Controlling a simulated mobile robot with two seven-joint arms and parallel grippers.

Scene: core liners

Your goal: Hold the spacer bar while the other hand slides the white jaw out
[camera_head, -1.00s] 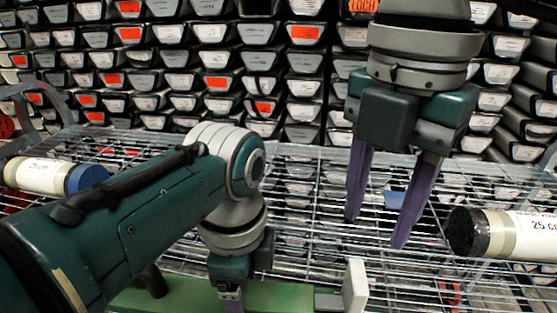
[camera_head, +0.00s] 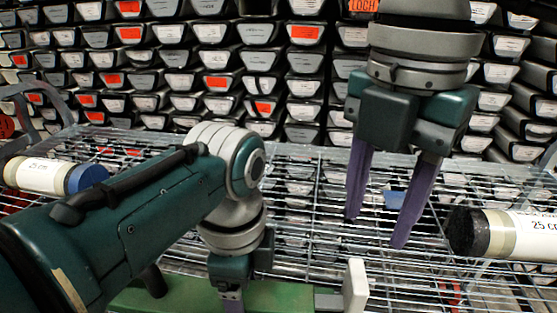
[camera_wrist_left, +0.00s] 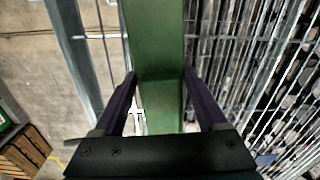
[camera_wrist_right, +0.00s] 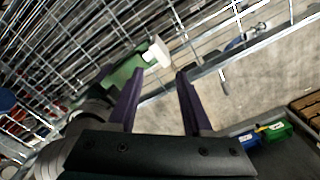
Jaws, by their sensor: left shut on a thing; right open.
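The green spacer bar (camera_head: 180,296) lies along the bottom of the head view, with the white jaw (camera_head: 355,286) standing upright at its right end on a grey metal piece. My left gripper (camera_head: 232,300) is shut on the bar; its purple fingers straddle the green bar in the left wrist view (camera_wrist_left: 160,85). My right gripper (camera_head: 378,230) is open and empty above the wire rack, up and to the right of the white jaw. In the right wrist view the white jaw (camera_wrist_right: 157,51) shows beyond the open fingers, apart from them. The fingertips of the left gripper are partly hidden in the head view.
A wire rack (camera_head: 400,268) spreads below. A core tube marked 25 cm (camera_head: 505,234) lies at the right, and another with a blue end (camera_head: 50,177) lies at the left. Stacked labelled core liners (camera_head: 210,80) fill the back.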

